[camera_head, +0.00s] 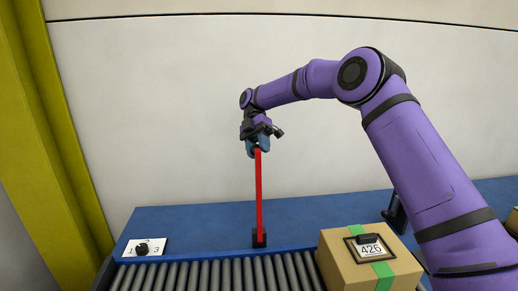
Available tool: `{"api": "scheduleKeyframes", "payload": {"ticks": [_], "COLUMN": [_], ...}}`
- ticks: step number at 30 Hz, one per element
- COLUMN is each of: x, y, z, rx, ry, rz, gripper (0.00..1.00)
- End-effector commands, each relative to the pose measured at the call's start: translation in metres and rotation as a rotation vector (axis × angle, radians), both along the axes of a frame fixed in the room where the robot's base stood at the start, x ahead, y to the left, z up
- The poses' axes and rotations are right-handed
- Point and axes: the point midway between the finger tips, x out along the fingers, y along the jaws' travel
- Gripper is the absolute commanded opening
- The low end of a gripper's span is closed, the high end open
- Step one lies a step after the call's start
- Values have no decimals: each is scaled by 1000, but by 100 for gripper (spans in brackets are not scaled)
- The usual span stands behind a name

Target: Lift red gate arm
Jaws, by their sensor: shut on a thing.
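The red gate arm (259,195) stands upright in the head view, a thin straight bar. The fingers hide the very tip of the bar. My purple arm comes in from the right and reaches down to it.
A cardboard box (340,270) with green tape and a label 426 sits on the roller conveyor (215,275), right of the gate. A numbered dial plate (144,247) lies at left on the blue surface (190,221). A yellow post (50,130) stands far left.

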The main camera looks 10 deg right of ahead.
Motion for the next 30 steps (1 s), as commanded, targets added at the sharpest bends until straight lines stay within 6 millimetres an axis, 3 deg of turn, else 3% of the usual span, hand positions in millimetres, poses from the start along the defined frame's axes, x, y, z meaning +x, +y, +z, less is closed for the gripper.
{"api": "scheduleKeyframes", "payload": {"ticks": [1,3,30], "x": [-2,-2,-4], "y": [5,5,2], "z": [-10,-10,-3], "rx": [0,0,1], "ry": [7,5,-11], "rz": [3,2,0], "gripper": [46,58,58]}}
